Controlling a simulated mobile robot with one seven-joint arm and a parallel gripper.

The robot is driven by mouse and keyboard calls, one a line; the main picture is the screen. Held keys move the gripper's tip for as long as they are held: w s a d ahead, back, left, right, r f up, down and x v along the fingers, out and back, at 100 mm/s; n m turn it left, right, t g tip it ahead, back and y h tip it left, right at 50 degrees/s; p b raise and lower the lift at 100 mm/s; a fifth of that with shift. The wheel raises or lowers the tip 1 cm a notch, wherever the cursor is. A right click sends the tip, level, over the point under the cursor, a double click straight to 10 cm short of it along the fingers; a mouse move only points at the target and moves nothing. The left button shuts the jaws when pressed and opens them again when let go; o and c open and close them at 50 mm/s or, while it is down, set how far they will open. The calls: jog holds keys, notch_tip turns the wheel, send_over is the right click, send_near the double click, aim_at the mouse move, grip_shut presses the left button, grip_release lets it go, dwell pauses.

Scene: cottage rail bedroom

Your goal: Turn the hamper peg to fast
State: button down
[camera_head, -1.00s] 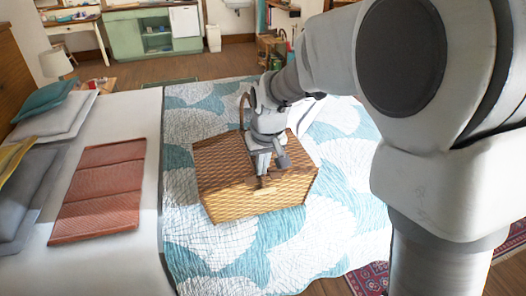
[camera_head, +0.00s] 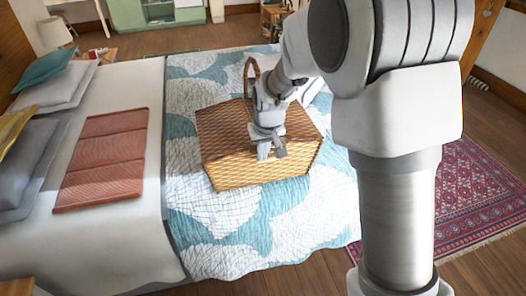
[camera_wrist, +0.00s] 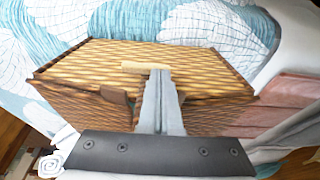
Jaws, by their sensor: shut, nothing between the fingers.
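The wicker hamper (camera_head: 228,174) sits on the quilted bed, its brown woven lid toward the back and its paler front face toward me. It also shows in the wrist view (camera_wrist: 90,62). A pale wooden bar, seemingly the peg (camera_wrist: 135,66), lies crosswise on the front face in the wrist view. A dark brown flap (camera_wrist: 115,95) is beside it at the lid edge. My gripper (camera_head: 264,155) is at the hamper's front lid edge. Its fingers (camera_wrist: 160,75) are shut and empty, tips overlapping the bar's right part in the picture; I cannot tell whether they touch it. In the head view my gripper hides the peg.
The hamper's arched handle (camera_head: 247,75) rises behind my wrist. A folded salmon blanket (camera_head: 103,170) and pillows (camera_head: 40,130) lie on the left. The quilt (camera_head: 240,235) is clear in front of the hamper. A red patterned rug (camera_head: 475,195) covers the floor at right.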

aim_at(258, 163)
jog(key=shift+s+a+f+t+h, duration=0.15)
jog(key=shift+a+h, duration=0.1)
jog(key=shift+h, duration=0.3)
jog(key=shift+a+f+t+h, duration=0.1)
jog(key=shift+a+t+h, duration=0.1)
jog(key=shift+h, duration=0.35)
dwell(0.3)
jog(key=h+b, duration=0.1)
jog(key=h, duration=0.1)
jog(key=a+f+n+t+h+b, duration=0.1)
jog(key=f+t+h+b, duration=0.1)
jog(key=h, duration=0.1)
jog(key=shift+s+a+f+h, duration=0.15)
jog(key=shift+a+h, duration=0.05)
jog(key=shift+h, duration=0.1)
notch_tip(258, 163, down, 3)
jog(key=n+t+h+b, duration=0.1)
jog(key=h+b, duration=0.1)
jog(key=h, duration=0.1)
jog(key=n+t+h+b, duration=0.1)
jog(key=t+h+b, duration=0.1)
jog(key=h, duration=0.2)
jog(key=shift+d, duration=0.15)
jog(key=shift+f, duration=0.15)
dwell(0.4)
dwell(0.5)
